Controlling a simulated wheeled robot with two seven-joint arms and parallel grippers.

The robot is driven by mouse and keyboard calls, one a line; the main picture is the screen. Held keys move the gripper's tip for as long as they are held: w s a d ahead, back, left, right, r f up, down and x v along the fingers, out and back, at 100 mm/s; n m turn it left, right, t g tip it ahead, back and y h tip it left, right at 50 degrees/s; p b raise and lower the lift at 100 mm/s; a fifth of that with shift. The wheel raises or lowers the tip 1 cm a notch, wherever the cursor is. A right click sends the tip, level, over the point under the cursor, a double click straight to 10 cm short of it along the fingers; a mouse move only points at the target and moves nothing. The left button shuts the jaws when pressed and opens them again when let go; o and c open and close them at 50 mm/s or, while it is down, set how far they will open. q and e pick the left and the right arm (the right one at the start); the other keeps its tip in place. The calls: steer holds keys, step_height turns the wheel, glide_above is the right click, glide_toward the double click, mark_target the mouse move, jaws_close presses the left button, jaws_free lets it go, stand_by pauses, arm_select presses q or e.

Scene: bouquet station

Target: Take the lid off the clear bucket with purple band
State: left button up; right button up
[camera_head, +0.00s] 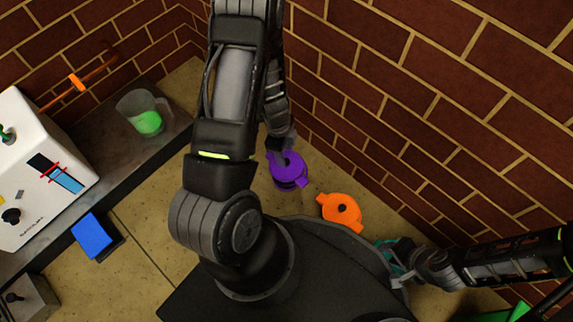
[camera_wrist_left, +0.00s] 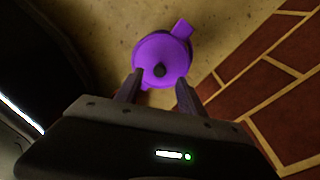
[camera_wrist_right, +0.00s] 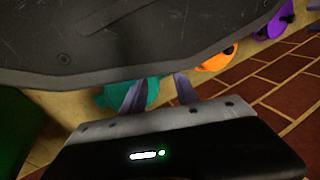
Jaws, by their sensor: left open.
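A purple lid (camera_head: 288,168) with a side tab and a black knob lies by the brick wall in the head view. It also shows in the left wrist view (camera_wrist_left: 163,54). The clear bucket's body cannot be made out; something dark shows just below the lid. My left gripper (camera_head: 281,148) is at the purple lid; in the left wrist view its fingers (camera_wrist_left: 160,86) are apart, one on either side of the black knob. I cannot tell whether they touch anything. My right gripper (camera_head: 400,258) is away to the right, its fingers (camera_wrist_right: 160,94) apart near a teal thing (camera_wrist_right: 112,96).
An orange lid (camera_head: 340,211) lies to the right of the purple one. The brick wall is close behind both. A clear jug with green contents (camera_head: 147,120) stands on a dark counter at left, near a white machine (camera_head: 40,170). A blue block (camera_head: 92,234) is lower left.

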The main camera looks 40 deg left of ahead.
mark_target(293, 170)
arm_select(q)
steer(key=f, duration=0.1)
steer(key=f+b, duration=0.1)
steer(key=f, duration=0.1)
steer(key=f+b, duration=0.1)
steer(key=shift+d+f, duration=0.25)
arm_select(e)
steer(key=shift+w+f, duration=0.2)
steer(key=shift+f, duration=1.05)
arm_select(q)
steer(key=shift+r, duration=0.1)
arm_select(e)
steer(key=shift+r, duration=0.1)
arm_select(q)
jaws_close()
